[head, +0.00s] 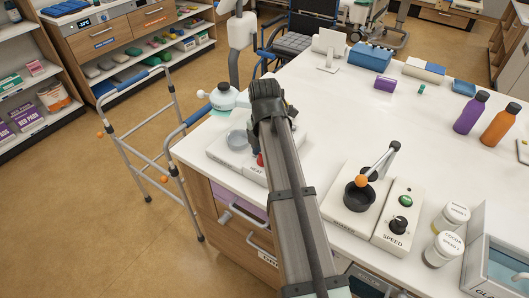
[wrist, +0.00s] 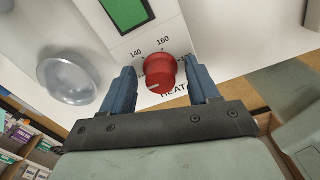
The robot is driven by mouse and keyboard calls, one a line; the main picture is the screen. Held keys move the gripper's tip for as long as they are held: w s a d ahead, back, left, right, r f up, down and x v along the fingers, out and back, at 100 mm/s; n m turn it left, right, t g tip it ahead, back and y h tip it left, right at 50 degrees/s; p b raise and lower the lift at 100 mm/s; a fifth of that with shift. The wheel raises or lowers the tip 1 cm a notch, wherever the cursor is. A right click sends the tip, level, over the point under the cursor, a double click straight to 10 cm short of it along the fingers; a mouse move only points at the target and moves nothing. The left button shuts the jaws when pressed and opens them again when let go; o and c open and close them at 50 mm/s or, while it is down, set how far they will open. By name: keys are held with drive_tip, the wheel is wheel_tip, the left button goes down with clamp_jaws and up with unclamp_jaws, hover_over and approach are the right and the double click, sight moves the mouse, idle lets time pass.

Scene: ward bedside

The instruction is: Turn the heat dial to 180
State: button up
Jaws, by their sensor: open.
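The red heat dial (wrist: 159,73) sits on a white panel in the wrist view, with the printed marks 140 and 160 above it and HEAT below. A further mark at its right is partly covered by a finger. A pale pointer line on the dial points to the lower left. My gripper (wrist: 161,78) is open, with one blue finger on each side of the dial. I cannot tell whether either finger touches it. In the head view my arm hides most of the heater unit (head: 222,150); only a bit of red dial (head: 260,160) shows.
A clear dish (wrist: 68,80) and a green screen (wrist: 126,12) are beside the dial. Right of my arm stand a mixer (head: 352,205) with a SPEED panel (head: 398,215) and white-lidded jars (head: 445,247). Purple (head: 471,113) and orange (head: 500,124) bottles stand farther back. The middle tabletop is clear.

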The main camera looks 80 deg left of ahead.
drive_tip(key=c, duration=1)
